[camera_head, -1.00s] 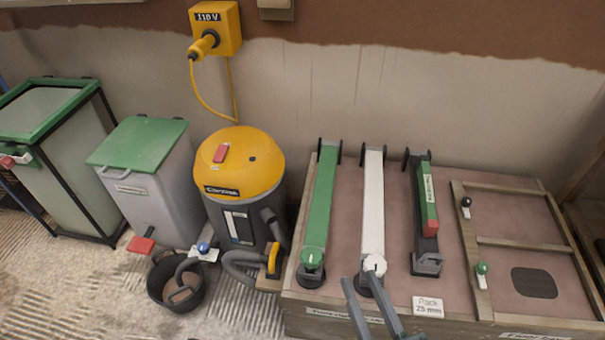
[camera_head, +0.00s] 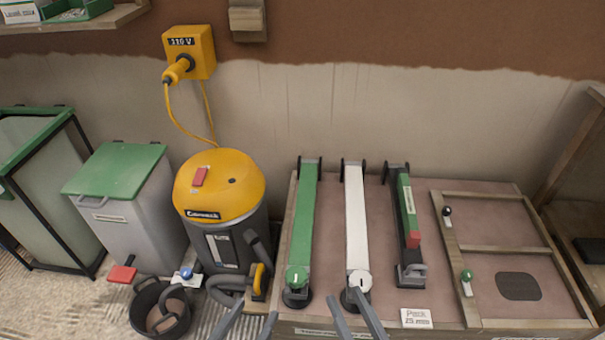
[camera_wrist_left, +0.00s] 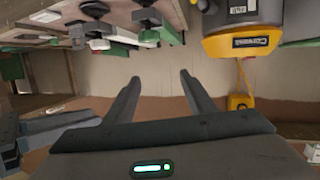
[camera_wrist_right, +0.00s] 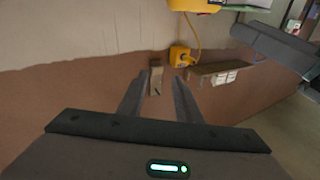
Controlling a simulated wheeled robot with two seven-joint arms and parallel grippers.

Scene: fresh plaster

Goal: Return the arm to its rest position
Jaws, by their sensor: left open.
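My left gripper (camera_head: 257,308) is at the bottom of the head view, in front of the vacuum and the bench's left end. Its two fingers are apart, with nothing between them in the left wrist view (camera_wrist_left: 160,76). My right gripper (camera_head: 344,296) is to its right, its tips in front of the white lever arm's lower end in the head view. The right wrist view shows its fingers (camera_wrist_right: 160,77) apart and empty, pointing toward the wall. Most of both arms is outside the head view.
A bench (camera_head: 470,326) holds a green lever arm (camera_head: 304,220), a white lever arm (camera_head: 356,215), a black-and-green one (camera_head: 405,220) and a wooden frame (camera_head: 495,197). Left stand a yellow-topped vacuum (camera_head: 219,185), a green-lidded bin (camera_head: 118,170) and a bucket (camera_head: 150,315). A yellow socket box (camera_head: 190,50) hangs above.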

